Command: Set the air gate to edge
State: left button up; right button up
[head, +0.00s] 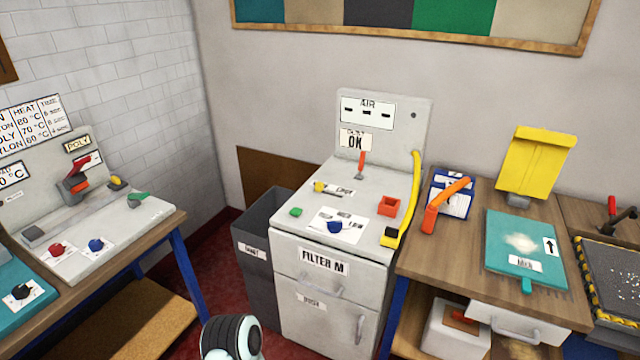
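The white air cabinet (345,262) stands in the middle, with an upright panel marked AIR (367,110) at its back. Neither gripper shows; only a rounded part of my arm is at the bottom edge.
A heat bench (90,225) with knobs is at left. A wooden table (450,257) with an orange-handled tool (446,203) and a teal board (525,240) adjoins at right.

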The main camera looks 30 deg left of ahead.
aim_at(319, 185)
jog(key=j+z, duration=0.15)
jog(key=z, duration=0.45)
jog(key=j+z, duration=0.2)
jog(key=j, duration=0.15)
jog(key=k+j+z, duration=0.2)
jog(key=j, duration=0.15)
jog(key=j+z, duration=0.25)
jog(key=k+j, duration=0.1)
jog(key=j, duration=0.3)
jog(key=k+j, duration=0.15)
jog(key=j, duration=0.2)
jog(key=k+j+z, duration=0.1)
jog(key=j, duration=0.3)
